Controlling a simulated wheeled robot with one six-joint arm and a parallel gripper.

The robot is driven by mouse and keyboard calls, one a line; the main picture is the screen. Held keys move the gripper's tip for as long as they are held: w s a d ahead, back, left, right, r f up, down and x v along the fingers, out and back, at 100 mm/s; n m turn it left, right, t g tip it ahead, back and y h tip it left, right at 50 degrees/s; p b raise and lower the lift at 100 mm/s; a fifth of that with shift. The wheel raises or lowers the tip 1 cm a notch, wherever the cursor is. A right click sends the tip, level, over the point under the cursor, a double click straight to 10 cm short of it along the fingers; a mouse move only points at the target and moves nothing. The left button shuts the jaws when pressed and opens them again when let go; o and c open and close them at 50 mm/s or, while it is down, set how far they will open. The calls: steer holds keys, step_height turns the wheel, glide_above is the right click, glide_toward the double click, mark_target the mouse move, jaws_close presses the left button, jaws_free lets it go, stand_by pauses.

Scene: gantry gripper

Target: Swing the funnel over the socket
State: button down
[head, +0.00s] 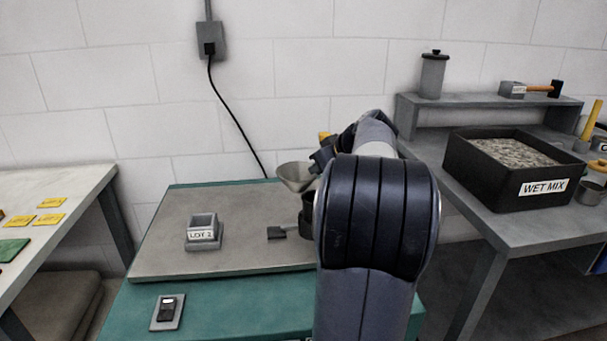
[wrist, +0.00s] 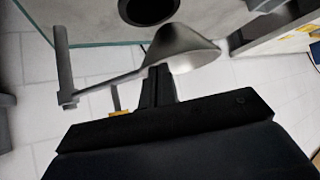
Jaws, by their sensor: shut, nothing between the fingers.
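The grey metal funnel (head: 296,176) shows in the head view just left of my arm, which hides part of it. In the wrist view the funnel (wrist: 184,46) sits on a thin swing arm (wrist: 110,82) that runs to an upright post (wrist: 64,62). The dark round socket (wrist: 148,9) is at the top of the wrist view, beside the funnel. In the head view a dark cylinder (head: 307,214), likely the socket, is partly hidden by my arm. My gripper (wrist: 156,80) is shut and empty, close to the funnel and its swing arm; I cannot tell if they touch.
A small grey box labelled LOT (head: 203,232) stands on the grey plate (head: 160,262) over the teal bench (head: 250,311). A small device (head: 167,310) lies at the front. The WET MIX bin (head: 477,187) is on the right table. A cable (head: 232,120) hangs behind.

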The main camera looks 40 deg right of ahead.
steer(key=shift+n+y, duration=0.6)
steer(key=shift+n, duration=0.1)
steer(key=s+d, duration=0.2)
steer(key=s, duration=0.1)
steer(key=s+d, duration=0.1)
steer(key=s, duration=0.1)
steer(key=shift+b, duration=0.3)
steer(key=shift+f, duration=0.1)
steer(key=w+a+r+p, duration=0.2)
steer(key=w+r, duration=0.1)
steer(key=w, duration=0.1)
steer(key=s+d+r+p, duration=0.1)
steer(key=s+d+r, duration=0.2)
steer(key=s+r, duration=0.3)
steer(key=shift+s, duration=0.55)
steer(key=shift+d+f, duration=0.1)
